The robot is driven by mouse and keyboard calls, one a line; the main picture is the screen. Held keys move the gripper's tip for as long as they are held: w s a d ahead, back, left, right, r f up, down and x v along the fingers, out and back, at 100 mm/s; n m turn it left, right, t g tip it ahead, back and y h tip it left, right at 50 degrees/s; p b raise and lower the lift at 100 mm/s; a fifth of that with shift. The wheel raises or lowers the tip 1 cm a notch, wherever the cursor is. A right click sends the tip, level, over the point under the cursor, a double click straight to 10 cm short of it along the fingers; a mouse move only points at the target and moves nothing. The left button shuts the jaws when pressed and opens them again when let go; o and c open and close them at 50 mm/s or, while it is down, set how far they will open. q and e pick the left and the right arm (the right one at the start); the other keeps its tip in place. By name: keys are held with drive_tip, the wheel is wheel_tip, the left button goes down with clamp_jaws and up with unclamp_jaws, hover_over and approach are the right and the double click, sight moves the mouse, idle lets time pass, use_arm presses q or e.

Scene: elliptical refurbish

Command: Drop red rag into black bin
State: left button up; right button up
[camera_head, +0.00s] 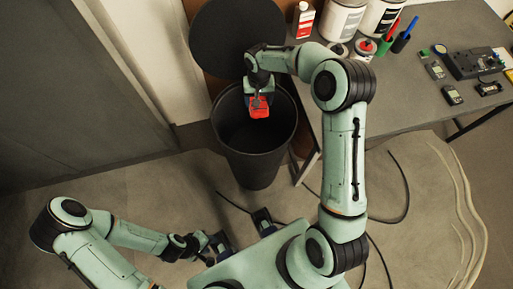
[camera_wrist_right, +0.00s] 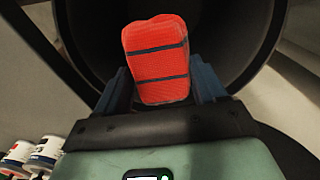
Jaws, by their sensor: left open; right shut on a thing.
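The red rag (camera_head: 259,107) is a folded red bundle with dark stripes. My right gripper (camera_head: 258,98) is shut on it and holds it over the mouth of the black bin (camera_head: 254,165). In the right wrist view the rag (camera_wrist_right: 156,58) sits between the two fingers, with the dark round inside of the bin (camera_wrist_right: 240,30) behind it. The bin stands upright on the floor and looks empty where its inside shows. My left gripper (camera_head: 218,246) is open and empty, low at the front, apart from the bin.
A round black lid (camera_head: 235,38) stands open behind the bin. A grey table (camera_head: 400,100) at the right holds a red bottle (camera_head: 302,20), white tubs (camera_head: 342,18), markers and small devices. Black cables (camera_head: 403,185) lie on the floor. A grey cabinet (camera_head: 70,90) is at the left.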

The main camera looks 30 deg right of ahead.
drive_tip(key=o, duration=1.1)
wheel_tip(320, 180, up, 13)
drive_tip(key=p, duration=0.1)
drive_tip(key=shift+r, duration=0.2)
